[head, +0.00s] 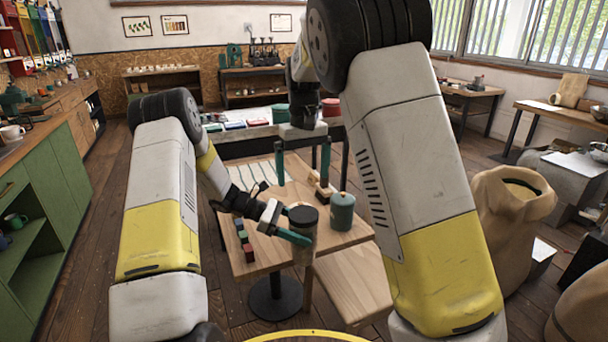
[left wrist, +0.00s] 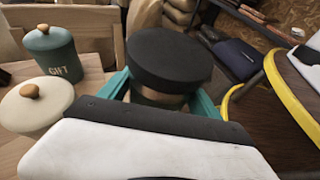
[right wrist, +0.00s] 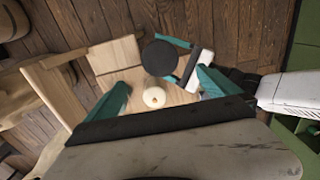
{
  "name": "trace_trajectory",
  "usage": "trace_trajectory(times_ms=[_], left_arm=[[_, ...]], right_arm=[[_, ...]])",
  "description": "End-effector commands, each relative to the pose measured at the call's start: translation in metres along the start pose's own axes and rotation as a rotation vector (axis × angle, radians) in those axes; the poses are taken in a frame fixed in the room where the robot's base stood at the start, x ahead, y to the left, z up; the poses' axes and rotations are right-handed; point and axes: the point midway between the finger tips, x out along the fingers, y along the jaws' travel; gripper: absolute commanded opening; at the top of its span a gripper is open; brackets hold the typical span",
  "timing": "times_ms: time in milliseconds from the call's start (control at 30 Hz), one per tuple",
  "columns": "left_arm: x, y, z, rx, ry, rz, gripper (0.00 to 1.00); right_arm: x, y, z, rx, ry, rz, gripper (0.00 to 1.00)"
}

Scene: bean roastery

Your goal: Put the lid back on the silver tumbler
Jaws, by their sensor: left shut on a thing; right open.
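My left gripper (head: 297,226) is shut around a silvery tumbler (head: 304,252), held upright at the table's front edge. A thick black round lid (head: 303,215) covers its top; in the left wrist view this lid (left wrist: 168,58) is wider than the body below (left wrist: 160,98). I cannot tell whether it is pressed fully down. It is a dark disc in the right wrist view (right wrist: 160,58). My right gripper (head: 302,180) is open and empty, pointing down above the table, behind the tumbler. In its wrist view a cream knobbed container (right wrist: 154,97) shows between the fingers.
A teal canister (head: 342,211) stands right of the tumbler, marked GIFT in the left wrist view (left wrist: 50,50). The cream container (left wrist: 36,104) is nearby. Small coloured blocks (head: 243,240) line the table's left edge. A sack (head: 510,220) stands right.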

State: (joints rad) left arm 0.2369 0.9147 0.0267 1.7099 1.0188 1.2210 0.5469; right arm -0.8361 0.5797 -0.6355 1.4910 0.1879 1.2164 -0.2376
Motion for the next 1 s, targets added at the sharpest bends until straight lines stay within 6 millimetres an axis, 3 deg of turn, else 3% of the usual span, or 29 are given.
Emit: trace_trajectory(times_ms=[233, 367, 700, 1000], left_arm=[[0.0, 0.0, 0.001, 0.001, -0.001, 0.0, 0.0], [0.0, 0.0, 0.001, 0.001, -0.001, 0.0, 0.0], [0.0, 0.0, 0.001, 0.001, -0.001, 0.0, 0.0], [0.0, 0.0, 0.001, 0.001, -0.001, 0.0, 0.0]], right_arm=[[-0.001, 0.003, 0.003, 0.006, 0.003, -0.007, 1.0], [-0.011, 0.014, 0.016, 0.038, 0.025, -0.042, 1.0], [-0.055, 0.053, 0.102, 0.174, 0.166, -0.182, 1.0], [-0.083, 0.062, 0.19, 0.263, 0.327, -0.216, 1.0]])
